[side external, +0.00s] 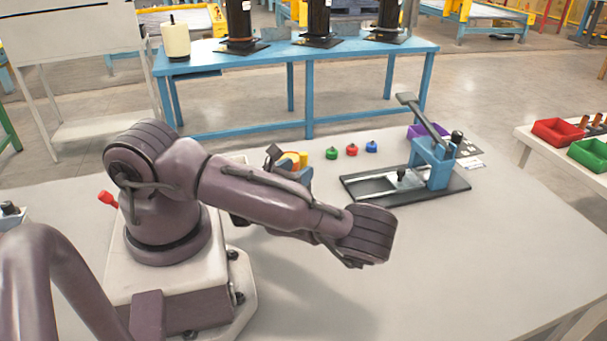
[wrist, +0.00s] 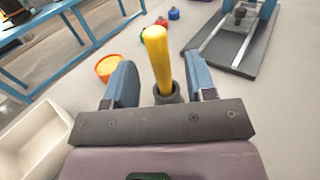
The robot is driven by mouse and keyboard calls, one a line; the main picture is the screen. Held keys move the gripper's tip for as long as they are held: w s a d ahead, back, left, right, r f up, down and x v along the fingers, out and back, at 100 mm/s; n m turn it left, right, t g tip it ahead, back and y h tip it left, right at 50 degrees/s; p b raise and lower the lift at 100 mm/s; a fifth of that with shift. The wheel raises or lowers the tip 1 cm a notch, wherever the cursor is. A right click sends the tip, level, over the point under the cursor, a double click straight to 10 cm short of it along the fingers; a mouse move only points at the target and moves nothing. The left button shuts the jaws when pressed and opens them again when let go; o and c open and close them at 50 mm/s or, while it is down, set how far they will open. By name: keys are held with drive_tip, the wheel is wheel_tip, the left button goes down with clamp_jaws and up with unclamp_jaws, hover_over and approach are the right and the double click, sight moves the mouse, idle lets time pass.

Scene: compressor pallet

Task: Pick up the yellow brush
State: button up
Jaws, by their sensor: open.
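The yellow brush (wrist: 157,55) stands roughly upright in the wrist view, its lower end in a dark round collar or holder (wrist: 168,94). My gripper (wrist: 161,74) is open, with one blue finger on each side of the brush and a visible gap to both. The brush's bristles cannot be made out.
An orange round container (wrist: 108,68) is just left of the left finger, and a cream bin (wrist: 35,140) lies further left. Green (side external: 331,153), red (side external: 352,150) and blue (side external: 371,146) knobs stand beyond. A lever press (side external: 432,160) is on the right. The front right tabletop is clear.

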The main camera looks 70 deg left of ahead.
sight(301, 167)
drive_tip(key=shift+x, duration=2.45)
drive_tip(key=shift+c, duration=0.3)
clamp_jaws()
